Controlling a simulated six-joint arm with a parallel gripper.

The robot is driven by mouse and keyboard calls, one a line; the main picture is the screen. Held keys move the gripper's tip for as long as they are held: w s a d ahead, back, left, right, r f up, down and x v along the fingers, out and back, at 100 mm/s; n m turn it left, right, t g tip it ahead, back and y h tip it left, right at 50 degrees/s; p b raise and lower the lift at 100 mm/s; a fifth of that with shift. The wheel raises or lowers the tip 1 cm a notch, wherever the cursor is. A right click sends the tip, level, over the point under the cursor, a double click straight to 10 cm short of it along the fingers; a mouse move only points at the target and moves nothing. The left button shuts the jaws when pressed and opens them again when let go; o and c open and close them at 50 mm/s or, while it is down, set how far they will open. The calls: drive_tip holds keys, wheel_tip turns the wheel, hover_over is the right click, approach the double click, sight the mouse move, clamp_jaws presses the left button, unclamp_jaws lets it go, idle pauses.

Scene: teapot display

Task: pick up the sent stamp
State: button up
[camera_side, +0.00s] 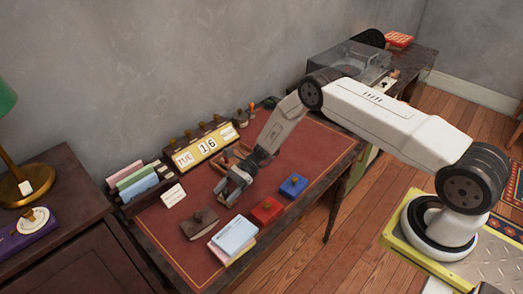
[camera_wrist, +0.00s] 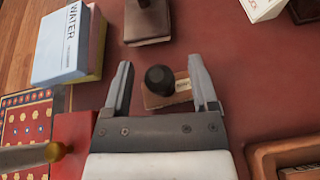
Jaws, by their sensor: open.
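A small stamp with a round black knob (camera_wrist: 160,78) and a wooden base (camera_wrist: 180,92) stands on the red desk top in the wrist view. A small label on its base is too small to read, so I cannot tell whether it is the sent stamp. My gripper (camera_wrist: 160,64) is open, with one finger on each side of this stamp and gaps visible between them. In the side view my gripper (camera_side: 236,193) points down low over the middle of the desk and hides the stamp.
A brown block with a dark knob (camera_side: 199,224) lies in front of the gripper, beside stacked papers (camera_side: 233,236). A red pad (camera_side: 267,211) and a blue pad (camera_side: 293,187) lie at the near edge. A wooden tray (camera_wrist: 262,150), card rack (camera_side: 140,186) and calendar (camera_side: 205,147) are around.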

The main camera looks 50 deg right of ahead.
clamp_jaws()
drive_tip(key=shift+r, duration=0.1)
drive_tip(key=shift+r, duration=1.05)
drive_tip(key=s+d+r, duration=0.2)
drive_tip(key=s+r, duration=0.8)
drive_tip(key=s, duration=0.3)
drive_tip(key=shift+s+r, duration=0.35)
drive_tip(key=shift+s, duration=0.05)
drive_tip(key=shift+d, duration=0.1)
